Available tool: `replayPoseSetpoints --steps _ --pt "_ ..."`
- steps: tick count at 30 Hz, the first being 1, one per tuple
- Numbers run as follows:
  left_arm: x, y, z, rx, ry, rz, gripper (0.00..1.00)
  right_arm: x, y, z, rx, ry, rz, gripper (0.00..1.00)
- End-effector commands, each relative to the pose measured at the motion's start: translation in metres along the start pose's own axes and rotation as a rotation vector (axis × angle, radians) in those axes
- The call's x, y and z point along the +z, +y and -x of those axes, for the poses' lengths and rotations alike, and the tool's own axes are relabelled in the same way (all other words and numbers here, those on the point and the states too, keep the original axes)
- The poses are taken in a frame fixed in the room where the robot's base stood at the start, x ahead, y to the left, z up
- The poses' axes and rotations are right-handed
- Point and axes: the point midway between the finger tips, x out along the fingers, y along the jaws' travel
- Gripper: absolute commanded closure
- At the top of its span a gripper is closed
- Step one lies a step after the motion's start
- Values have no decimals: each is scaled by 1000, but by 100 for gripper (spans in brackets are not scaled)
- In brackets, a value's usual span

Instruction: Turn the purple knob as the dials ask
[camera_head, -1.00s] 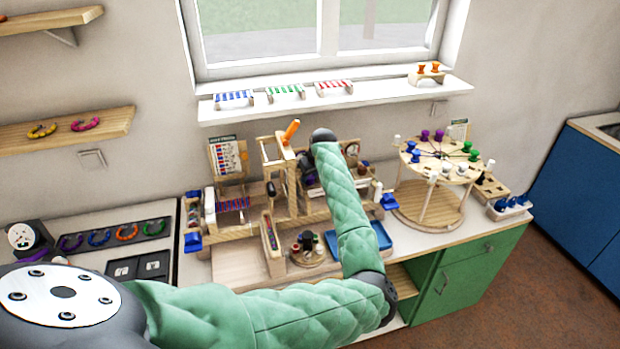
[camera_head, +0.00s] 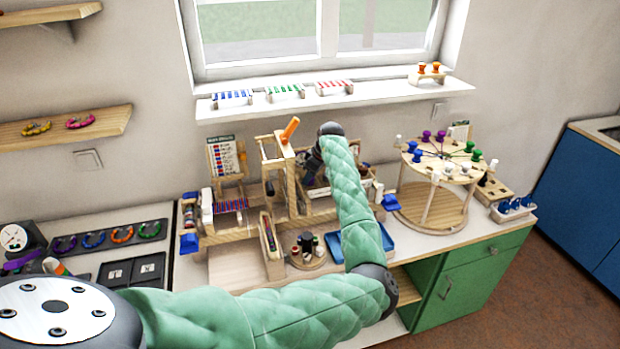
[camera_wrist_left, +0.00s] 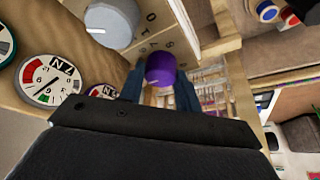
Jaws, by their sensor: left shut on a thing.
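The purple knob (camera_wrist_left: 160,70) sits on a wooden panel in the left wrist view, near printed numbers. My left gripper (camera_wrist_left: 160,85) is shut on it, with a dark finger on each side. Two white dials with coloured sectors and needles show at the left: a large one (camera_wrist_left: 46,80) and a smaller one (camera_wrist_left: 103,91), partly covered by the gripper body. In the head view my left gripper (camera_head: 312,160) is at the back of the wooden stand, largely hidden by my wrist. My right gripper is not in view.
A grey knob (camera_wrist_left: 112,22) stands close beside the purple one on the panel. A round wooden peg table (camera_head: 440,165) stands to the right on the counter. A blue tray (camera_head: 385,240) lies under my forearm. A window shelf (camera_head: 335,99) runs above.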

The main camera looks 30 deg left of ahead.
Motion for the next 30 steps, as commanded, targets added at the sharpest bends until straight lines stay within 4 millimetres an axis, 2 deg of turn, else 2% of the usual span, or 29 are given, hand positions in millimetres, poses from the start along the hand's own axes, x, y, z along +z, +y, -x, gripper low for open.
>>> replayPoseSetpoints --steps 9,10,12,13,22,26,30 --pt "0 3 5 6 0 -1 89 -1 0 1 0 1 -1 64" --pt "0 3 5 7 1 -1 61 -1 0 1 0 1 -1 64" --pt "0 2 5 6 1 -1 47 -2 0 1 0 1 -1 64" --pt "0 2 4 5 1 -1 45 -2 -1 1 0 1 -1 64" --pt "0 1 3 3 0 0 45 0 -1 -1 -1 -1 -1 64" --pt "1 2 10 5 1 0 45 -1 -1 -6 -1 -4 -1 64" --pt "2 2 27 6 1 0 45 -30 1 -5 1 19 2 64"
